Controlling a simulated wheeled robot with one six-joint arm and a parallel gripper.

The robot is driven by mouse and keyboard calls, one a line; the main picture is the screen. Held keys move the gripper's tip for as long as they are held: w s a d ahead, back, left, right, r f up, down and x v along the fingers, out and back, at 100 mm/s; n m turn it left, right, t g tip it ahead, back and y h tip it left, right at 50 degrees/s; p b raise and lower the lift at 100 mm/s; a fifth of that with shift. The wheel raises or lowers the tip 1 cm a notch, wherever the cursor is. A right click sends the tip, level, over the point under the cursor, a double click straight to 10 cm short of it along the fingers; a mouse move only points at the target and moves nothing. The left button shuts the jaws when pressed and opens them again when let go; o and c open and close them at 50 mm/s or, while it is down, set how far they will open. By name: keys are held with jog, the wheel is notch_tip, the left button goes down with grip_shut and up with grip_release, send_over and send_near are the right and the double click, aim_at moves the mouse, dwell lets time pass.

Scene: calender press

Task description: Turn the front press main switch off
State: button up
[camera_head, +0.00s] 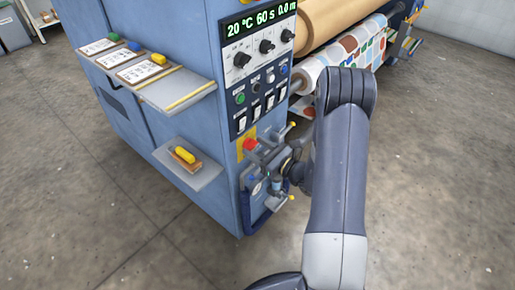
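The blue press cabinet (150,120) fills the left and centre. Its narrow front face carries a black control panel (261,75) with a lit display, knobs, coloured buttons and white rocker switches. Below the panel are a yellow plate (240,151) and a red button-like part (250,144). I cannot single out the main switch for certain; it may be hidden by my gripper. My gripper (268,172) is at this lower part of the front face, under the panel. Its fingers blend with the dark fittings there, so contact and finger opening cannot be made out.
Shelves with cards (140,70) and a lower shelf (203,176) with a yellow-handled brush stick out leftward. A patterned roll (345,55) lies behind my arm. Floor (430,180) is clear at right.

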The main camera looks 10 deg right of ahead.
jog(key=c, duration=0.6)
jog(key=shift+f+n+b, duration=0.15)
jog(key=shift+n+b, duration=0.15)
jog(key=shift+b, duration=0.15)
jog(key=n+b, duration=0.1)
jog(key=b, duration=0.1)
jog(key=n+b, duration=0.2)
jog(key=b, duration=0.1)
jog(key=shift+f+n, duration=0.2)
jog(key=shift+n, duration=0.1)
jog(key=n+b, duration=0.3)
jog(key=b, duration=0.2)
jog(key=n+b, duration=0.3)
jog(key=b, duration=0.2)
jog(key=shift+s+a+f, duration=0.15)
jog(key=shift+f, duration=0.05)
jog(key=n+b, duration=0.3)
jog(key=b, duration=0.2)
jog(key=shift+n, duration=0.4)
jog(key=shift+r+n+b, duration=0.15)
jog(key=shift+n+b, duration=0.25)
jog(key=shift+n, duration=0.55)
jog(key=shift+r+n+b, duration=0.1)
jog(key=shift+n+b, duration=0.3)
jog(key=shift+n, duration=0.55)
